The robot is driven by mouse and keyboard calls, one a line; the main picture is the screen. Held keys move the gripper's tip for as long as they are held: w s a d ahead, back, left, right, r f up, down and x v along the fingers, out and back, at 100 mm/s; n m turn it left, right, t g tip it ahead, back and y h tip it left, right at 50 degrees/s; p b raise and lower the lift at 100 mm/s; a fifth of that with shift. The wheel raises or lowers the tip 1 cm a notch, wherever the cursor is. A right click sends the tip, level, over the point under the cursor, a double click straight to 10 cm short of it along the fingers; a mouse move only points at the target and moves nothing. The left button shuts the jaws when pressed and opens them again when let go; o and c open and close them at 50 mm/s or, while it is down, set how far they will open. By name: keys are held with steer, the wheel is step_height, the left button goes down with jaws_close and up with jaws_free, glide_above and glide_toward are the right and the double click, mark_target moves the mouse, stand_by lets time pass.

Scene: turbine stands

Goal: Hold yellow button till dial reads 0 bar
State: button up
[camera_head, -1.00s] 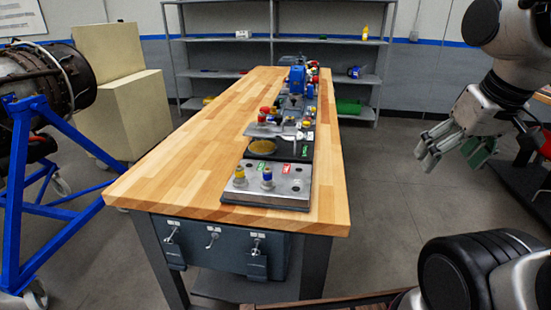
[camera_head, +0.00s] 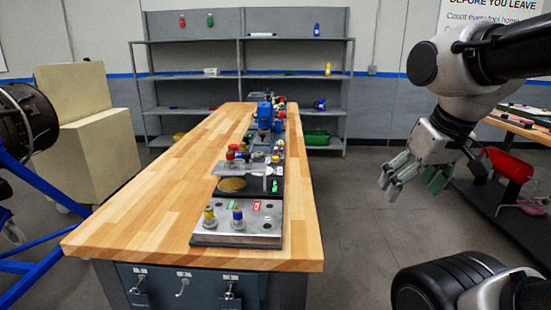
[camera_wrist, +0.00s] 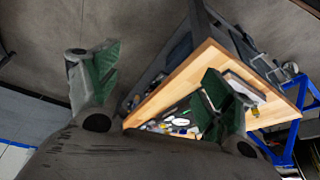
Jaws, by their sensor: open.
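A small yellow-topped knob (camera_head: 209,217) stands on a grey metal plate (camera_head: 262,222) near the front end of the wooden bench (camera_head: 150,195). A blue-topped knob (camera_head: 238,218) stands right beside it. A small yellow spot (camera_wrist: 255,112) shows at that bench end in the wrist view; I cannot tell if it is the same knob. I cannot make out a dial or its reading. My gripper (camera_head: 413,178) is open and empty, in the air to the right of the bench and well apart from the knobs. Its spread green-padded fingers also show in the wrist view (camera_wrist: 160,75).
Red-topped fittings (camera_head: 232,152) and a blue device (camera_head: 265,115) stand farther along the bench. A grey shelf (camera_head: 240,75) is behind. A blue frame (camera_head: 45,190) with an engine is at left. Another table (camera_head: 520,130) is at right.

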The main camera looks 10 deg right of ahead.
jaws_close()
stand_by(1.4)
